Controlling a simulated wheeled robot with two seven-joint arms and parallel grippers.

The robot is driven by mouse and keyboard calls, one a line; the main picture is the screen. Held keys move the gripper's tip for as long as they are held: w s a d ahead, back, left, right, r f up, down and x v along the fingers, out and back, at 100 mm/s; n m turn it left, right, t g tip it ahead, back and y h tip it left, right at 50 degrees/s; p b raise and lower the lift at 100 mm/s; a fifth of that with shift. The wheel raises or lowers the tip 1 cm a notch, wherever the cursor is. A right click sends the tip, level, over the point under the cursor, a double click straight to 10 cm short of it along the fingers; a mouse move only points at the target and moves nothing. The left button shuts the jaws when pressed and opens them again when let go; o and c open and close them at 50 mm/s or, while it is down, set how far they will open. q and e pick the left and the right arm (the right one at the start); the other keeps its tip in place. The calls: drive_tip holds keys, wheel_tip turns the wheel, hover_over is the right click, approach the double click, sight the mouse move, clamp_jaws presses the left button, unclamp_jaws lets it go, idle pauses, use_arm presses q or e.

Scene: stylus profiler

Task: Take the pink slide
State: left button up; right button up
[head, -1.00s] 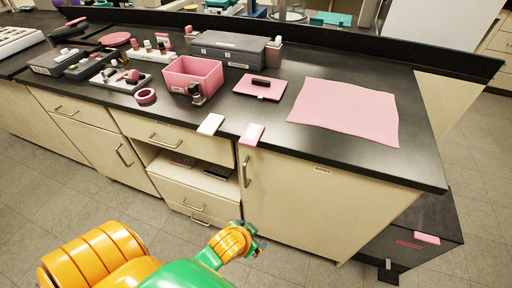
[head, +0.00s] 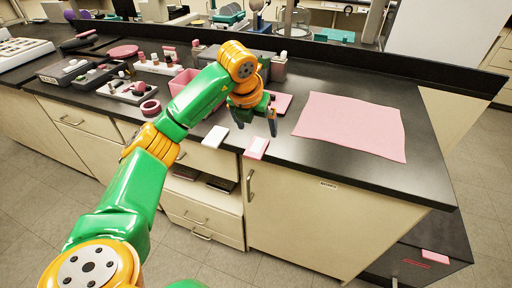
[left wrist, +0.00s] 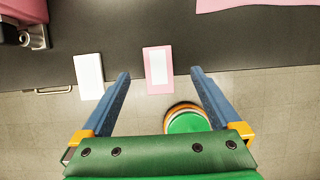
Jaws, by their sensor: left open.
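The pink slide (head: 256,148), a flat pink rectangle with a pale middle, lies at the front edge of the black bench. In the left wrist view the pink slide (left wrist: 148,71) sits between the fingertips as seen from above, with its near end past the bench edge. My left gripper (head: 254,119) is open and empty, above the bench near the slide; its two blue fingers (left wrist: 160,74) point towards the bench edge. A white slide (head: 216,136) lies to the left; it also shows in the left wrist view (left wrist: 88,76). My right gripper is not in view.
A pink bin (head: 180,80) stands behind my left arm, and a pink plate (head: 283,101) is partly hidden by my gripper. A pink mat (head: 352,125) covers the bench to the right. Several bottles and a pink tape ring (head: 150,107) are at left.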

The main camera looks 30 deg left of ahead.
sight(260, 142)
use_arm(q)
drive_tip(key=shift+a+f, duration=0.2)
drive_tip(key=shift+f, duration=0.15)
drive_tip(key=p+x, duration=0.2)
drive_tip(key=x, duration=0.3)
drive_tip(key=shift+w+a+f, duration=0.1)
drive_tip(key=shift+w+f, duration=0.1)
drive_tip(key=shift+f, duration=0.35)
